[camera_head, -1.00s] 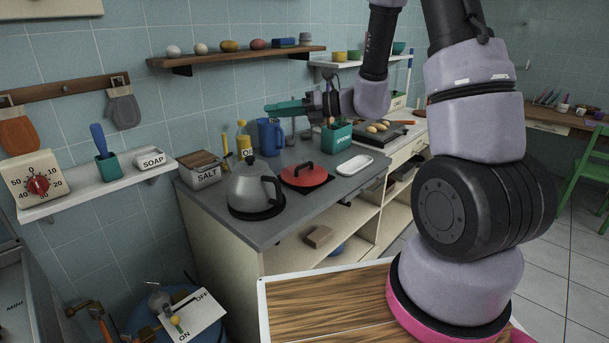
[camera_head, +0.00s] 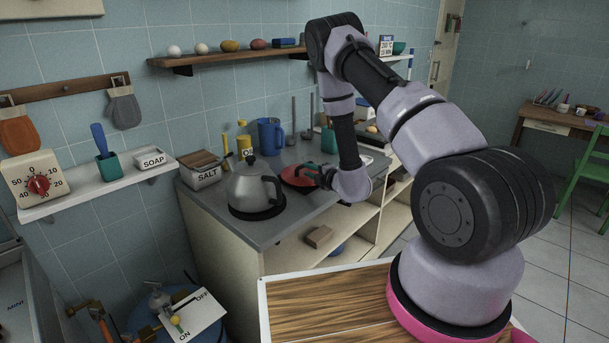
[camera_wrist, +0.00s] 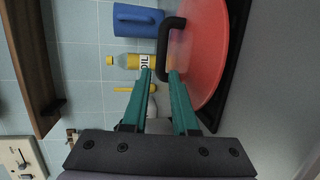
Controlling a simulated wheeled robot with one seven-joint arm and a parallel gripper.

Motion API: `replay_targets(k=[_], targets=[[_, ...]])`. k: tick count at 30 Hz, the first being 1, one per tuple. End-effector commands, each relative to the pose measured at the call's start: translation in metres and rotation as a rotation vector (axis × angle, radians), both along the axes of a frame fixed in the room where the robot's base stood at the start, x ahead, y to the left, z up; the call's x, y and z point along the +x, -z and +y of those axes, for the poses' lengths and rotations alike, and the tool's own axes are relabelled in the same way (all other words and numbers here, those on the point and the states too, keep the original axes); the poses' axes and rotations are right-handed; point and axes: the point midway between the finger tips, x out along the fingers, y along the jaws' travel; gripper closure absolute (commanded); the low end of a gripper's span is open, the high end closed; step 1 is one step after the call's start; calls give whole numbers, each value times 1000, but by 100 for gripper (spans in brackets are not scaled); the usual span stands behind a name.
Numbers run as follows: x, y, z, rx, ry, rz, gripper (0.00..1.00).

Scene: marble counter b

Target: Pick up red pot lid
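My gripper (camera_head: 308,170) is low over the lid. In the wrist view its two teal fingers (camera_wrist: 158,73) are apart, with the near end of the handle at the gap between their tips. I cannot tell whether they touch the handle. The lid still rests on its dark base.
A grey kettle (camera_head: 250,190) stands left of the lid. Behind are a blue jug (camera_head: 270,136), an oil bottle (camera_head: 244,142) and a salt box (camera_head: 200,171). A wooden shelf (camera_head: 225,57) hangs above. The counter front (camera_head: 300,215) is clear.

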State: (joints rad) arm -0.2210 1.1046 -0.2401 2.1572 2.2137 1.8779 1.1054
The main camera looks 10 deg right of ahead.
Motion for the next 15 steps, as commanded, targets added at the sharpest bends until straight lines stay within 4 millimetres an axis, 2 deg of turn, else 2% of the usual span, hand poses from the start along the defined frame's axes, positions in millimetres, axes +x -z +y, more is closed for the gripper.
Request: replay_targets(k=[5, 12, 15], targets=[[12, 3, 6, -1, -3, 0, 73], [45, 10, 17, -2, -4, -2, 73], [51, 12, 20, -1, -2, -1, 73]])
